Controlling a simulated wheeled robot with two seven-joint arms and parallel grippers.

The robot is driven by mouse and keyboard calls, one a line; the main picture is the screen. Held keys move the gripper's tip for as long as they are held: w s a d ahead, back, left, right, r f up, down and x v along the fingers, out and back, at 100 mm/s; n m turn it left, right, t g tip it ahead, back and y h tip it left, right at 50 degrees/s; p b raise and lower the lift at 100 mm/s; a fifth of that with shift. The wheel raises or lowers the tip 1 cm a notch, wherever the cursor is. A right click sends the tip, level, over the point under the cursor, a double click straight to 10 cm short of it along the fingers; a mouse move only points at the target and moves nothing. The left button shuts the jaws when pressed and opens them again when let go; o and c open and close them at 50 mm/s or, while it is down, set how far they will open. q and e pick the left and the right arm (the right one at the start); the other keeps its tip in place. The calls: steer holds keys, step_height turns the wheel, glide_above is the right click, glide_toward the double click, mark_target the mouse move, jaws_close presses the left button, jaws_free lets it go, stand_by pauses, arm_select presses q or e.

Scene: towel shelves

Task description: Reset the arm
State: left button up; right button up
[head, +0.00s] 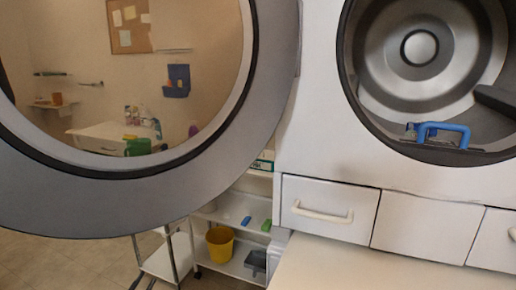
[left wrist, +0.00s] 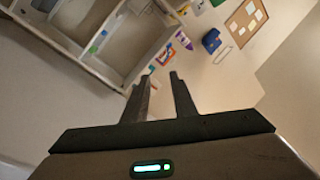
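My left gripper (left wrist: 159,76) shows in the left wrist view. Its two dark fingers stand apart with nothing between them, so it is open and empty. Wall shelves (left wrist: 95,45) lie beyond the fingers at the upper left. I cannot make out either gripper in the head view. My right gripper is in neither view.
A washing machine (head: 325,110) fills the right of the head view, its round door (head: 275,75) swung open to the left. A blue-handled object (head: 440,128) lies in the drum's mouth. A white cart (head: 230,262) holds a yellow bucket (head: 220,244). A drawer (head: 325,208) is closed.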

arm_select(q)
steer(key=s+d+f+n+g+y, duration=0.1)
steer(key=s+d+f+n+g, duration=0.1)
steer(key=s+f, duration=0.55)
steer(key=s+d+f+n+g+y, duration=0.1)
steer(key=s+d+f+g, duration=0.25)
steer(key=f, duration=0.75)
steer(key=s+d+f+n+g+y, duration=0.1)
steer(key=s+f+n, duration=0.1)
steer(key=s+f, duration=0.6)
steer(key=s+d+f+g, duration=0.2)
steer(key=s+f, duration=0.3)
steer(key=s, duration=0.3)
steer(key=s+d+f+n+g, duration=0.1)
steer(key=s+d+f+g, duration=0.2)
steer(key=s, duration=0.6)
steer(key=s+d+f+n+g, duration=0.1)
steer(key=s+d+f+g, duration=0.1)
steer(key=s+d+f, duration=0.3)
steer(key=s+f, duration=0.4)
steer(key=shift+d+h, duration=0.15)
steer(key=shift+h, duration=0.25)
